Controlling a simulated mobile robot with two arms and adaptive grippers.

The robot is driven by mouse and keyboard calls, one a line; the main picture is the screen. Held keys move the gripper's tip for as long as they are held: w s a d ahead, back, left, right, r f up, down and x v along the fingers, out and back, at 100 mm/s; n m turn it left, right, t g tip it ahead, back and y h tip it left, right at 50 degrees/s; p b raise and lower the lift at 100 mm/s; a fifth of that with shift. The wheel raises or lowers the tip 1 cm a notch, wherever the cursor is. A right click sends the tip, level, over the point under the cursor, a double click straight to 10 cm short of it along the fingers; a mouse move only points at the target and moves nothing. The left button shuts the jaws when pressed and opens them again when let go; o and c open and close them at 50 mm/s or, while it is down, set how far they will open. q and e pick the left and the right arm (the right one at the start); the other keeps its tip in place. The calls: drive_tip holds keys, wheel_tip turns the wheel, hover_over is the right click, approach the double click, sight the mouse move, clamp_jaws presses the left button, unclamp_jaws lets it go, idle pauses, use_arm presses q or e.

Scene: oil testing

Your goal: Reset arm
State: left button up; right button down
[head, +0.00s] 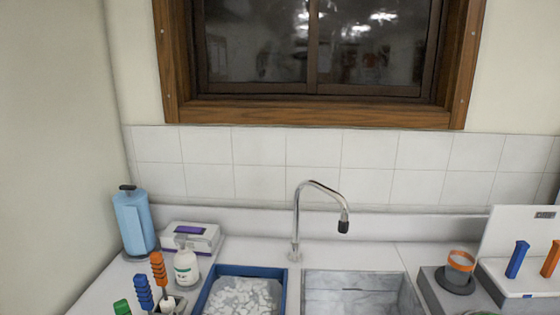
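Neither of my arms shows in the head view, and neither gripper is in sight. The head view takes in a counter (240,244) with a sink (362,290) below a wall and a window. The chrome faucet (297,215) arches over the sink from behind its left back corner.
Right are an orange-rimmed cup (460,268) and a white rack (535,286). A wood-framed window (315,112) is behind.

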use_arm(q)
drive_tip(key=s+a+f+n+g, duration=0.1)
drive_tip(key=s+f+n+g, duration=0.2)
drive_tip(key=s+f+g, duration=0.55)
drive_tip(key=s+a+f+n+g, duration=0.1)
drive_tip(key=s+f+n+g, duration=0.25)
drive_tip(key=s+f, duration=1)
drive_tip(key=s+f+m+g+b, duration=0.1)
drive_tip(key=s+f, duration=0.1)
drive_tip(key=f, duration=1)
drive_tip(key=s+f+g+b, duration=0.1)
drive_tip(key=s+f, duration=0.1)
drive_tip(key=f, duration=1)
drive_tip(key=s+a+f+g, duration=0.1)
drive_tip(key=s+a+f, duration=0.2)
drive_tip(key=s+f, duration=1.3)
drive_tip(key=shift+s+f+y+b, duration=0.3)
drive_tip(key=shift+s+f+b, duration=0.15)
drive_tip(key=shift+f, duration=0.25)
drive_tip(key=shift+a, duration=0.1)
